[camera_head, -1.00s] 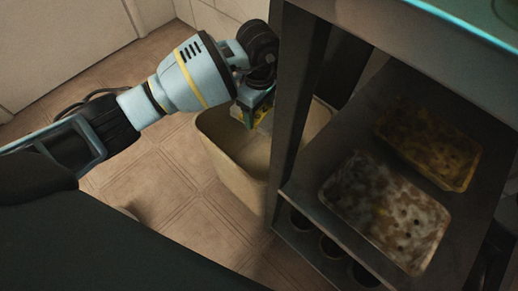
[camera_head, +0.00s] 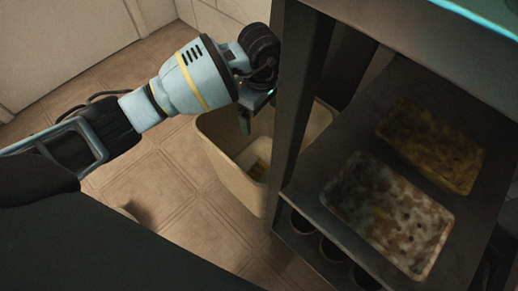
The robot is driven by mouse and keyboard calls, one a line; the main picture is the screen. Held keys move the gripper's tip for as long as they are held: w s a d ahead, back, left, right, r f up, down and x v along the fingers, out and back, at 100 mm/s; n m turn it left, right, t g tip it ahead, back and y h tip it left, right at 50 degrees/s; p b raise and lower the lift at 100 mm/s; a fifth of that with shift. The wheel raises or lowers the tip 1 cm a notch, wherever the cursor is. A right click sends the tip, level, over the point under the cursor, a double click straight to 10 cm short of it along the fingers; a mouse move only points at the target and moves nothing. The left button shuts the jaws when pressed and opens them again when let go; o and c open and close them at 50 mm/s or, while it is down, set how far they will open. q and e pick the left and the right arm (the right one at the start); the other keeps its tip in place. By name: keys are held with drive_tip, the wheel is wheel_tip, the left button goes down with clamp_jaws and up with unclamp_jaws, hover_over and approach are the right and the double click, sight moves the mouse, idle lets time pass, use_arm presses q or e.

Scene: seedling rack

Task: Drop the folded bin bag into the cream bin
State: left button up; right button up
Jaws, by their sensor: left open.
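The cream bin (camera_head: 228,172) stands on the tiled floor, partly hidden behind the rack's front post. My left gripper (camera_head: 246,122) is above the bin's opening, pointing down, open and apart from the bag. Part of its fingers is hidden by the post. My right gripper is not in view.
The dark rack (camera_head: 296,110) stands right beside the bin. Its shelf holds a pale, mottled tray (camera_head: 388,215) and a yellowish tray (camera_head: 432,145). Several dark round pots (camera_head: 332,250) sit below. The tiled floor (camera_head: 165,190) left of the bin is clear.

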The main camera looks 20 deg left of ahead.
use_arm(q)
wheel_tip(320, 180, up, 7)
drive_tip(key=p, duration=0.2)
drive_tip(key=shift+r+p, duration=0.2)
drive_tip(key=shift+p, duration=0.15)
idle(0.4)
